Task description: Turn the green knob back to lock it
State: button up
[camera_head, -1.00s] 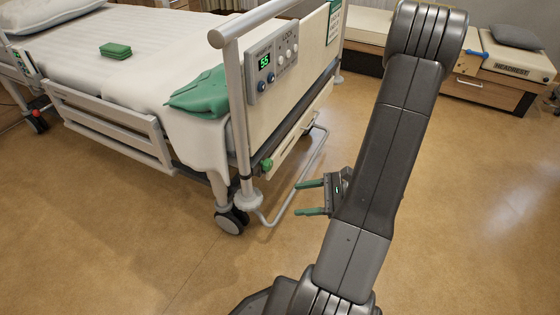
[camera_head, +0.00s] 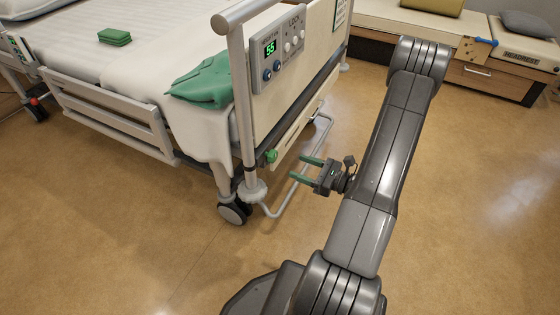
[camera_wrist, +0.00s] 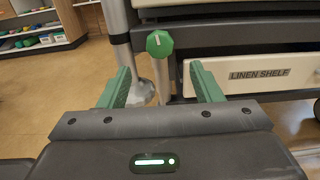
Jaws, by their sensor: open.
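The green knob (camera_head: 271,156) sits low on the bed's foot end, beside the corner post. In the wrist view the knob (camera_wrist: 160,43) is a faceted green disc with a pale mark near its top, seen face-on. My gripper (camera_head: 302,168) is open and empty, its green fingers pointing left toward the knob, with a gap between. In the wrist view my gripper's fingers (camera_wrist: 161,84) stand wide apart, and the knob appears beyond them, between and above the tips. Nothing touches the knob.
The bed's corner post (camera_head: 240,110) and caster (camera_head: 234,211) stand left of the knob. A bent metal rail (camera_head: 298,190) runs low near my gripper. A drawer marked LINEN SHELF (camera_wrist: 257,73) is right of the knob. The floor (camera_head: 140,235) in front is clear.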

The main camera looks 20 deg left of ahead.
aim_at(272, 156)
jog(key=a+b, duration=0.1)
jog(key=a, duration=0.7)
jog(key=shift+w, duration=0.3)
jog(key=shift+d, duration=0.1)
